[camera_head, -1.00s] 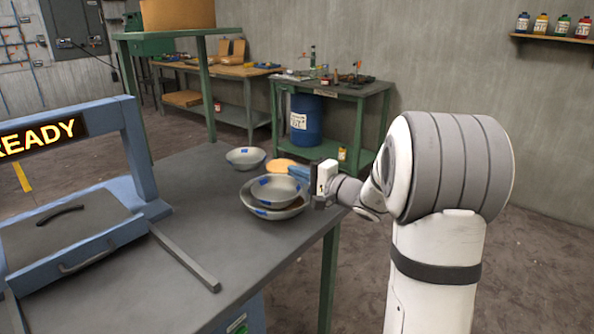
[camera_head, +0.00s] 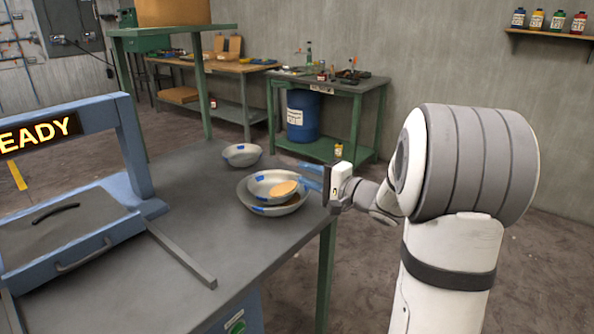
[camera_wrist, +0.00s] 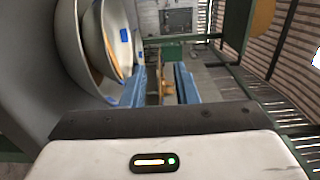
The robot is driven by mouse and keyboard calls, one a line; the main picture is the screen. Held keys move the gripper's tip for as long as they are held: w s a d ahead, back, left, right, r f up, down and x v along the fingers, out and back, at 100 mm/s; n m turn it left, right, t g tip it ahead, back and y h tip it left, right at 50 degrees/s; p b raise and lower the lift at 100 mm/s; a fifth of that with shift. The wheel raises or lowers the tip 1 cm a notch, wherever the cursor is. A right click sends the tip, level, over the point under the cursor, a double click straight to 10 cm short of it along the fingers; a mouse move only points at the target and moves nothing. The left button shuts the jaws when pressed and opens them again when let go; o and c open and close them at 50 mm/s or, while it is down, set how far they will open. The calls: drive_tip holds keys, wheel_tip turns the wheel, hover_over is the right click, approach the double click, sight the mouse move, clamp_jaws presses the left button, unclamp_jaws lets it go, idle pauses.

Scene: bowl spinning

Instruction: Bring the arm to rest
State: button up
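My gripper (camera_head: 312,173) has two blue fingers. In the wrist view the fingers (camera_wrist: 160,86) stand apart with nothing visible held between them, so it is open. It is just right of the stacked metal bowls at the table's right edge. A smaller bowl (camera_head: 257,185) with blue tape marks sits in a larger bowl (camera_head: 262,212). A tan disc (camera_head: 284,188) lies in the smaller bowl. A tan strip shows between the two bowls. Both bowls show close to the fingers at the left in the wrist view (camera_wrist: 112,30); I cannot tell whether they touch.
A third bowl (camera_head: 242,154) stands farther back on the grey table (camera_head: 190,190). A blue frame with a lit sign (camera_head: 35,133) and a metal bar (camera_head: 180,255) are at left. Green workbenches stand behind. Open floor lies right of the table.

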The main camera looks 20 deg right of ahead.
drive_tip(key=shift+v, duration=1.5)
drive_tip(key=s+a+r+n+g+h+p, duration=0.1)
drive_tip(key=s+a+r+n+g+p, duration=0.15)
drive_tip(key=s+a+g+p, duration=0.4)
drive_tip(key=s+a+r+n+g+p, duration=0.2)
drive_tip(key=s+a+n+g+p, duration=0.25)
drive_tip(key=s+a, duration=0.4)
drive_tip(key=s+d+r+n+g+h+p, duration=0.1)
drive_tip(key=s+d+r+n+h+p, duration=0.2)
drive_tip(key=s+d+r+h+p, duration=0.3)
drive_tip(key=s+d+h+p, duration=0.1)
drive_tip(key=s+h+p, duration=0.2)
drive_tip(key=s, duration=0.3)
drive_tip(key=shift+n+h, duration=0.3)
drive_tip(key=shift+n, duration=0.1)
